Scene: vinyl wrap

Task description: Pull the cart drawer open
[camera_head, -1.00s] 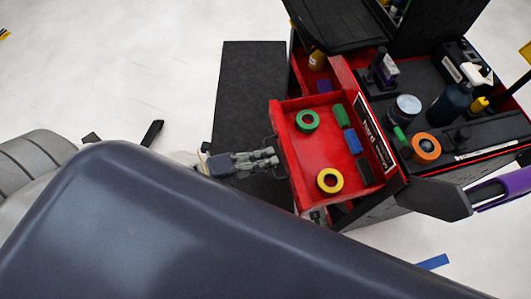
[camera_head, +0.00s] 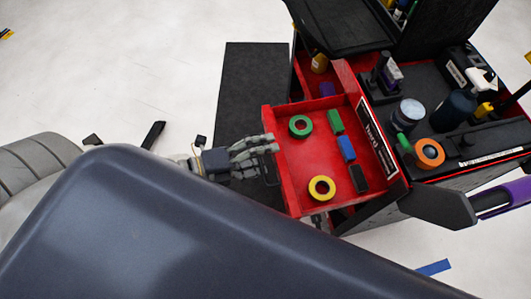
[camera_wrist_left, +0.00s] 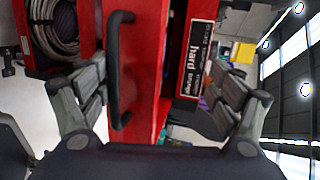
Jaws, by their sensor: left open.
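The red cart drawer (camera_head: 322,160) is pulled out from the cart on its left side in the head view. Its dark handle (camera_head: 271,168) is on the drawer's outer front. My left gripper (camera_head: 262,155) is at this handle. In the left wrist view, my left gripper (camera_wrist_left: 152,100) is open, with one finger on each side of the picture. The handle (camera_wrist_left: 119,70) stands upright between them, nearer the left finger. I cannot tell whether a finger touches it. My right gripper is not in view.
The drawer holds a green roll (camera_head: 300,126), a yellow roll (camera_head: 321,188) and small blocks. The cart top (camera_head: 455,160) carries bottles and an orange roll (camera_head: 429,153). A black mat (camera_head: 245,85) lies on the pale floor. A dark blue surface (camera_head: 180,235) fills the foreground.

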